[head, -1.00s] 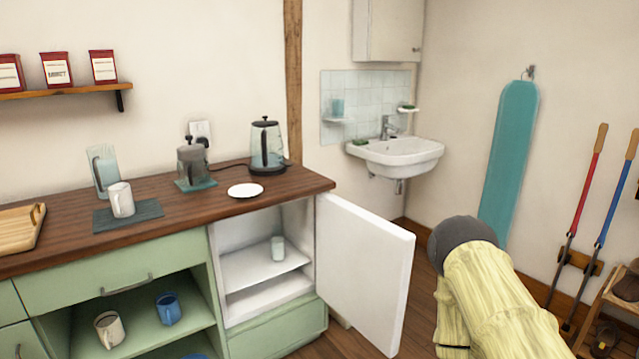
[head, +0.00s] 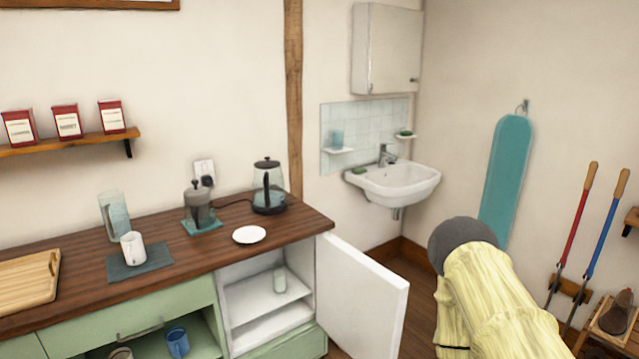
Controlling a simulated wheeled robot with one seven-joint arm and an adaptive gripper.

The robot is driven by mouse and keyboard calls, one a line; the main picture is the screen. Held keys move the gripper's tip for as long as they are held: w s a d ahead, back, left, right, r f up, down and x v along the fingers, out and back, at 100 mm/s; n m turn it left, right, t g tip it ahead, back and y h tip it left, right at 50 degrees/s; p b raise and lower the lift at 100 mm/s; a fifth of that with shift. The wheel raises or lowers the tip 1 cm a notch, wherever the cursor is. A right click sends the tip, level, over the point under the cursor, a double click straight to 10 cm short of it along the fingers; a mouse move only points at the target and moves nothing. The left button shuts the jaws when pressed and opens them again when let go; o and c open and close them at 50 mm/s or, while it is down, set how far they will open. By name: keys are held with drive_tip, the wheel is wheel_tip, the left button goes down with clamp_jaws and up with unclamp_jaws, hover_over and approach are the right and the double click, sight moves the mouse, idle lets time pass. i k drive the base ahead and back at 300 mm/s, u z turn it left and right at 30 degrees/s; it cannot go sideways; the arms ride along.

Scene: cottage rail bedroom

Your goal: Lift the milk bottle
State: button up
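In the head view, a small pale glass-like container (head: 279,280) stands upright on the shelf inside the open white fridge compartment (head: 240,301) under the counter. It may be the milk bottle; it is too small to tell. The white fridge door (head: 362,297) stands open to the right. My arm, in a pale yellow cover with a dark grey rounded end, shows at the lower right, to the right of the door. My gripper's fingers are not in view.
The wooden counter (head: 85,271) holds a tray (head: 28,281), a glass jug (head: 115,216), a white mug (head: 132,248), a French press (head: 197,206), a white plate (head: 249,235) and a kettle (head: 268,189). A sink (head: 393,183) is on the wall behind.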

sight(278, 273)
drive_tip(key=z, duration=1.7)
drive_tip(key=i, duration=3.3)
drive_tip(key=u, duration=3.4)
